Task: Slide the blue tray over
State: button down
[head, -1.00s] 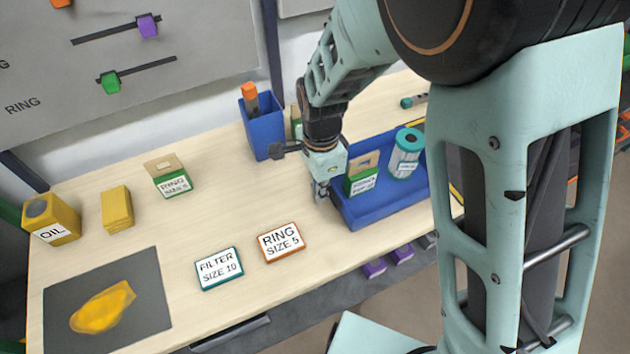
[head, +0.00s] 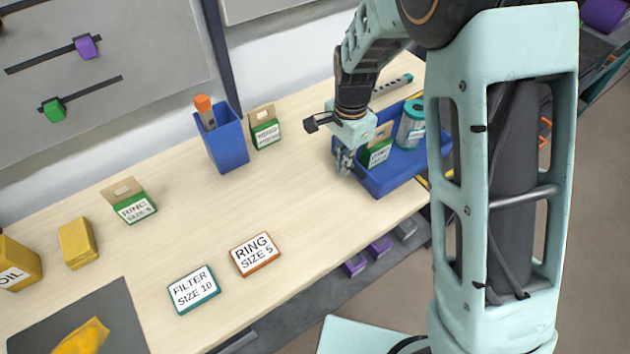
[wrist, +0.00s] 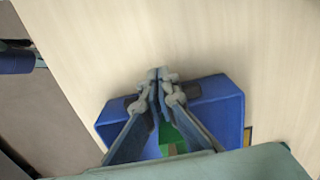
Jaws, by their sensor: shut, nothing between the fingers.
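The blue tray (head: 393,180) lies on the bench toward its right end, partly hidden behind my arm. It holds a green-and-white box (head: 379,152) and a teal-and-white cylinder (head: 411,126). My gripper (head: 345,168) is shut and empty, pointing down at the tray's left end wall. In the wrist view my closed fingertips (wrist: 160,76) show over the near wall of the tray (wrist: 218,100). I cannot tell whether they touch it. A green patch of the box shows between the fingers there.
A blue bin (head: 226,140) with an orange-topped item and a green box (head: 265,128) stand at the back. A FILTER SIZE 10 card (head: 193,290) and a RING SIZE 5 card (head: 255,254) lie left of the tray. The bench between is clear.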

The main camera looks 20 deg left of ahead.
send_near(396, 148)
notch_tip(396, 148, down, 5)
jog(key=shift+w+f, duration=0.1)
